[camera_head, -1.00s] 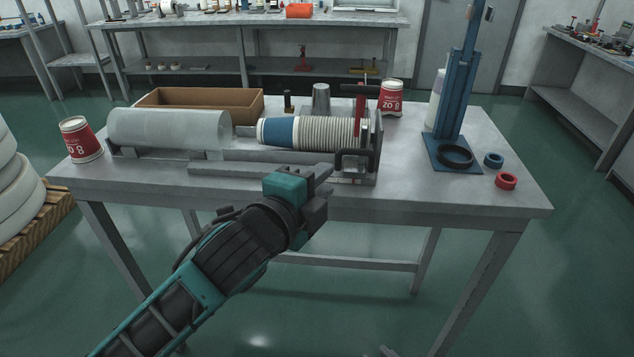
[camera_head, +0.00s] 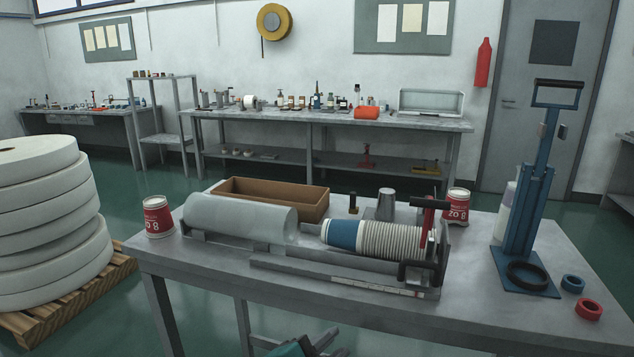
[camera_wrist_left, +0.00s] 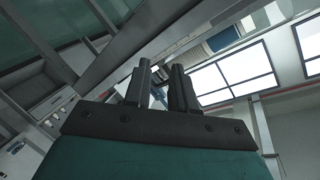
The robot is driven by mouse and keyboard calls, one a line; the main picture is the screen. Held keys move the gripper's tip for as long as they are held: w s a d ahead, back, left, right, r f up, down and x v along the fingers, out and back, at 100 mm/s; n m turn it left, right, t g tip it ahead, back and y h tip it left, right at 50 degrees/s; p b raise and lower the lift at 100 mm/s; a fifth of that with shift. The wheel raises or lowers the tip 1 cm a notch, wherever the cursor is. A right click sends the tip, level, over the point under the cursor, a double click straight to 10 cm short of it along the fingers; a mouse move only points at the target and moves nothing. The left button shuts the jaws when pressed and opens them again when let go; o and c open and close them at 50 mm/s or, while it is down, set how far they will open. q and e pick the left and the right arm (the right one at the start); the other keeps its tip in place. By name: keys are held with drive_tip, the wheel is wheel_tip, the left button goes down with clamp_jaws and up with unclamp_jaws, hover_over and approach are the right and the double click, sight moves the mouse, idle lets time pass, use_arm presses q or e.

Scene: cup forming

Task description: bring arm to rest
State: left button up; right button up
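My left gripper (camera_head: 328,345) shows only at the bottom edge of the head view, in front of and below the table's front edge. In the left wrist view its two dark fingers (camera_wrist_left: 160,88) stand apart with a gap and nothing between them. The underside of a table edge shows behind them. My right gripper is in neither view. On the table (camera_head: 470,310) lies a metal cup-forming rig with a grey cylinder (camera_head: 240,220) and a row of stacked white cups (camera_head: 395,240) with a blue end cup (camera_head: 344,233).
A red-and-white cup (camera_head: 158,217) stands at the table's left, another (camera_head: 458,204) behind the rig. A brown open box (camera_head: 270,198) and a metal cup (camera_head: 386,204) stand at the back. A blue press (camera_head: 525,230) and two rings (camera_head: 588,309) are at the right.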

use_arm(q)
drive_tip(key=s+a+f+n+g+y, duration=0.1)
drive_tip(key=s+a+f+n+y, duration=0.2)
drive_tip(key=s+a+f+n, duration=0.4)
drive_tip(key=s+a+f+n+y, duration=0.3)
drive_tip(key=s+a+f+n, duration=0.4)
drive_tip(key=a+f, duration=0.5)
drive_tip(key=shift+s+a+f+g, duration=0.4)
drive_tip(key=shift+s+a, duration=0.25)
drive_tip(key=shift+s, duration=0.05)
